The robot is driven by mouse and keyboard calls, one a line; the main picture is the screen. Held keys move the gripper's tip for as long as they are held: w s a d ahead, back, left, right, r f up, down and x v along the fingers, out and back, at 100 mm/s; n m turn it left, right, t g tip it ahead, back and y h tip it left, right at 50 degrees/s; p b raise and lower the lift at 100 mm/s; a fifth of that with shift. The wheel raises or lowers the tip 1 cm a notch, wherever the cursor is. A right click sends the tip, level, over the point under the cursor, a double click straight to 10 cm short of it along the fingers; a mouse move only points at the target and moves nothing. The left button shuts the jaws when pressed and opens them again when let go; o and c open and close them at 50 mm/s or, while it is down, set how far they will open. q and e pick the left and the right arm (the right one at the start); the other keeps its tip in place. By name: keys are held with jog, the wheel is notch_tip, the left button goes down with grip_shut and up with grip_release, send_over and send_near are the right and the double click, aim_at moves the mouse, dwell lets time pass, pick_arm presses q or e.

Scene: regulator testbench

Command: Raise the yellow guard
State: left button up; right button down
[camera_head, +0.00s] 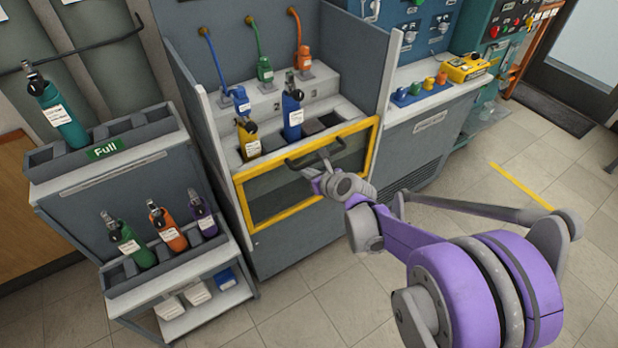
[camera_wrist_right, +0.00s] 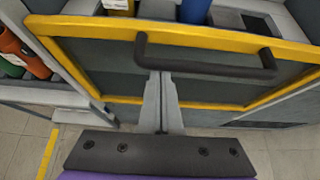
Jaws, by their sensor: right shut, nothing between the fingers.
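The yellow guard (camera_head: 306,176) is a yellow-framed panel with a dark see-through pane on the front of the test bench. It hangs low, with its top edge below the bottles on the bench. A dark bar handle (camera_head: 318,153) runs along its upper part; the handle also shows in the right wrist view (camera_wrist_right: 205,68). My right gripper (camera_head: 311,174) is at the guard, just below the handle's left part. In the right wrist view its fingers (camera_wrist_right: 161,85) are shut together, with tips at the handle's lower edge; I cannot tell if they touch. My left gripper is out of view.
Blue and yellow bottles (camera_head: 292,117) stand in the bench behind the guard. A rack (camera_head: 107,180) marked "Full" with several bottles stands to the left. A counter (camera_head: 425,103) with small coloured parts is to the right. The floor at right is clear.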

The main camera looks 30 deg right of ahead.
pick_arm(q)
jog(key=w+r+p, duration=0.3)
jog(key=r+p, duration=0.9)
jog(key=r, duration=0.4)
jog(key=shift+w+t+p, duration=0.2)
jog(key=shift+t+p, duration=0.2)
pick_arm(e)
notch_tip(320, 180, up, 26)
jog(key=shift+w+f, duration=0.1)
